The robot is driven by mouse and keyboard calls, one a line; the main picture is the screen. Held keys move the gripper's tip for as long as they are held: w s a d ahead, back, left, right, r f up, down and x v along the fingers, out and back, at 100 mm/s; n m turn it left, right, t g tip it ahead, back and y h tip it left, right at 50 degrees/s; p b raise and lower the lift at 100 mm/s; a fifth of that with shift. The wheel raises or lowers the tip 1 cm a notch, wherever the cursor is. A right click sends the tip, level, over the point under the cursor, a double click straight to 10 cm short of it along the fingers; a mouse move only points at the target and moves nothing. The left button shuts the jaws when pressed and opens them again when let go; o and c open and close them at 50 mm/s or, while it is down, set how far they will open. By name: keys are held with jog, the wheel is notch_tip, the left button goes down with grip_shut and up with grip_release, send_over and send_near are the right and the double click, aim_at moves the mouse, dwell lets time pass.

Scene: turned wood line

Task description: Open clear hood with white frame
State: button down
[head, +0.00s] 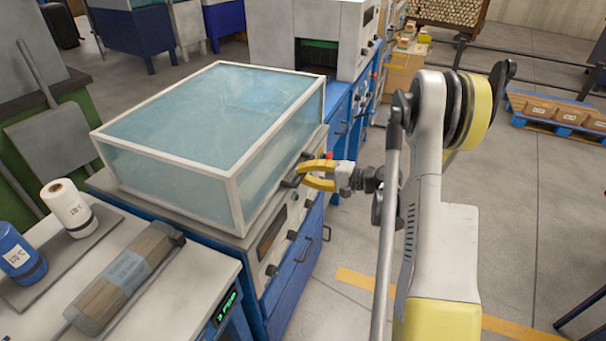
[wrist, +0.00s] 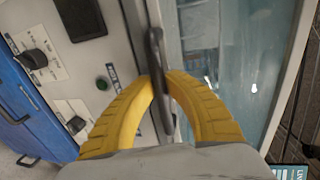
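The clear hood with a white frame (head: 232,186) sits flat and closed on top of a blue and grey machine in the head view. Its bluish clear panel and white frame (wrist: 289,90) fill the right of the wrist view. A dark bar handle (wrist: 157,60) runs along the hood's front edge. My gripper (head: 301,173) is at the front of the hood, at this handle. In the wrist view its yellow fingers (wrist: 163,82) lie one on each side of the handle, with their tips against it. The exact contact is partly hidden behind the fingers.
The machine's front panel (head: 272,238) has knobs and handles below the hood. A bench at front left holds a wrapped wood piece (head: 125,278) and two spools (head: 69,208). Another machine (head: 310,35) stands behind. The floor to the right is mostly clear.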

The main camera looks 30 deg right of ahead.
aim_at(286, 137)
jog(key=r+p, duration=0.3)
jog(key=r, duration=0.1)
jog(key=w+r+g+h+p, duration=0.1)
jog(key=r+p, duration=0.3)
jog(key=r, duration=0.1)
jog(key=a+r+g+p, duration=0.1)
jog(key=r+p, duration=0.3)
jog(key=shift+w+r+h, duration=0.15)
jog(key=shift+h, duration=0.15)
jog(key=w+a+r+p, duration=0.1)
jog(key=r+p, duration=0.2)
jog(key=w+a+r+g+h+p, duration=0.1)
jog(key=r+p, duration=0.2)
jog(key=r, duration=0.1)
jog(key=w+a+r+g+h+p, duration=0.1)
jog(key=r+p, duration=0.2)
jog(key=r, duration=0.1)
jog(key=shift+w+r, duration=0.2)
jog(key=shift+w, duration=0.15)
jog(key=w+a+r+g+h+p, duration=0.1)
jog(key=w+a+r+g+p, duration=0.1)
jog(key=w+a+r+p, duration=0.3)
jog(key=w+a+r+g+h+p, duration=0.2)
jog(key=w+a+r+p, duration=0.3)
jog(key=r, duration=0.5)
jog(key=shift+w+r+g+h+p, duration=0.4)
jog(key=shift+w+p, duration=0.65)
jog(key=shift+w, duration=0.55)
jog(key=shift+a, duration=0.1)
